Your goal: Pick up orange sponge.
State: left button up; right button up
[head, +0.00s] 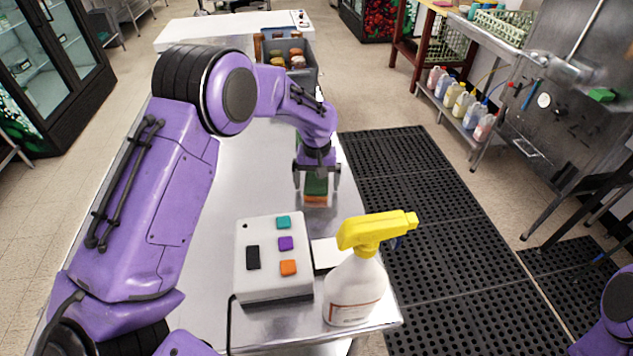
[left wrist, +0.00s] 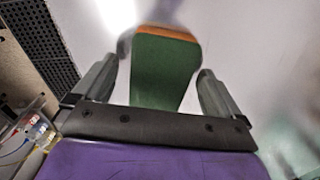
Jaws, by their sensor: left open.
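The sponge (head: 316,201) lies on the metal table, with an orange end toward the front and a green face. It also shows in the left wrist view (left wrist: 163,70), mostly green with an orange strip along its far edge. My left gripper (head: 317,178) is open over the sponge, with one finger on each side. In the left wrist view the sponge stands between the two fingers of the left gripper (left wrist: 163,72), with visible gaps. The wrist hides part of the sponge in the head view. My right gripper is out of view.
A white button box (head: 272,270) and a yellow-topped spray bottle (head: 354,290) stand in front of the sponge near the table's edge. A grey bin (head: 303,76) with several items stands at the table's far end. The table left of the sponge is clear.

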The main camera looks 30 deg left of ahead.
pick_arm(q)
jog(key=shift+w+f, duration=0.35)
jog(key=shift+f, duration=0.1)
jog(key=shift+s+a+r, duration=0.1)
jog(key=shift+s+r, duration=0.1)
jog(key=shift+s, duration=0.1)
jog(key=shift+c, duration=0.3)
jog(key=shift+s+r, duration=0.15)
jog(key=shift+s, duration=0.05)
jog(key=c, duration=1)
jog(key=shift+c, duration=0.2)
jog(key=shift+w, duration=0.1)
